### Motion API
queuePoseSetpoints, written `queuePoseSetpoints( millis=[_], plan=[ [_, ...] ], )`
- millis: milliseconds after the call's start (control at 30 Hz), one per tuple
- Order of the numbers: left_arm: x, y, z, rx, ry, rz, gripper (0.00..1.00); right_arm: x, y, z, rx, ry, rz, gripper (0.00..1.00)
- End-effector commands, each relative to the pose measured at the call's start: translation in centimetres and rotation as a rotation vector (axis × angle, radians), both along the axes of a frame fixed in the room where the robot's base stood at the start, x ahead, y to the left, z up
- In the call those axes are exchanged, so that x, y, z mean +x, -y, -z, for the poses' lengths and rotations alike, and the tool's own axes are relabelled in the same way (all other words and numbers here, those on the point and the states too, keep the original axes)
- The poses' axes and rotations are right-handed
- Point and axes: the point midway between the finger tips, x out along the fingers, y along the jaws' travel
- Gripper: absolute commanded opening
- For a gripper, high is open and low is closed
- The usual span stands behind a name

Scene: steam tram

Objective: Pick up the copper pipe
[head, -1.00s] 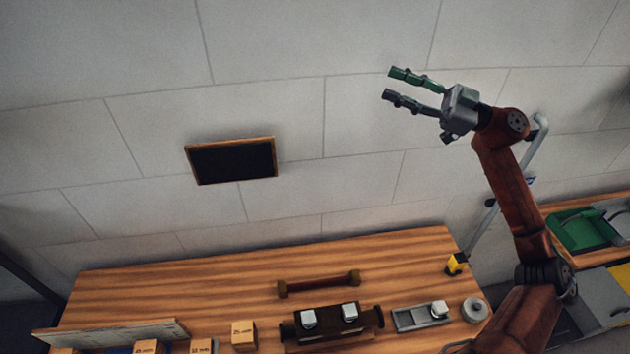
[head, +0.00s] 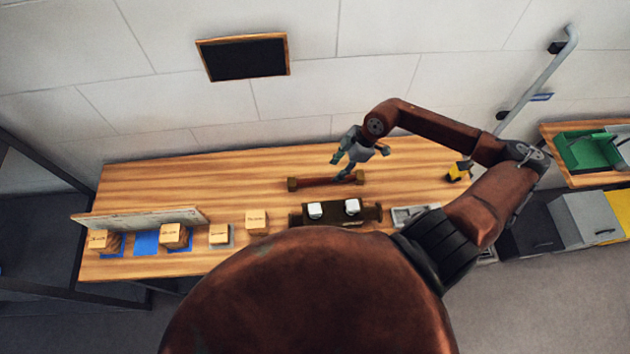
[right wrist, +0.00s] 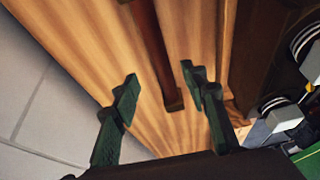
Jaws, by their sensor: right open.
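The copper pipe (head: 326,182), a reddish-brown rod with thicker dark ends, lies flat on the wooden table, roughly left to right in the head view. In the right wrist view the pipe (right wrist: 153,55) runs down from the top edge, with its near end between the finger lines. My right gripper (head: 342,168) is above the pipe's right part, pointing down. Its two green fingers (right wrist: 158,76) are apart with the pipe between them in the picture; I see no contact. My left gripper is not in view.
A dark brown fixture (head: 334,214) with two white blocks stands just in front of the pipe. A grey tray (head: 408,214) is to its right, a yellow item (head: 458,171) at the right edge. Small boxes (head: 257,222) and a leaning board (head: 140,222) are left.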

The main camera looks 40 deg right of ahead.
Motion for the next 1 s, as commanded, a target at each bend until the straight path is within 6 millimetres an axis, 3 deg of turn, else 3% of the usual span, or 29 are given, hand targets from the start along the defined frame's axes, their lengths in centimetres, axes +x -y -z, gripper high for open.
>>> queuePoseSetpoints(
  millis=[600,867,1000],
  plan=[
    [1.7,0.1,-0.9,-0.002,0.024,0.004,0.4,1.3,-2.5,6.7,-0.007,0.002,-0.004,0.4],
    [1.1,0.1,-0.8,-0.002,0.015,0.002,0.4,1.4,-2.5,7.2,-0.009,0.001,-0.005,0.4],
    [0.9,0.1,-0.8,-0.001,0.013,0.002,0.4,1.3,-2.5,7.1,-0.009,0.001,-0.005,0.33]
  ],
)
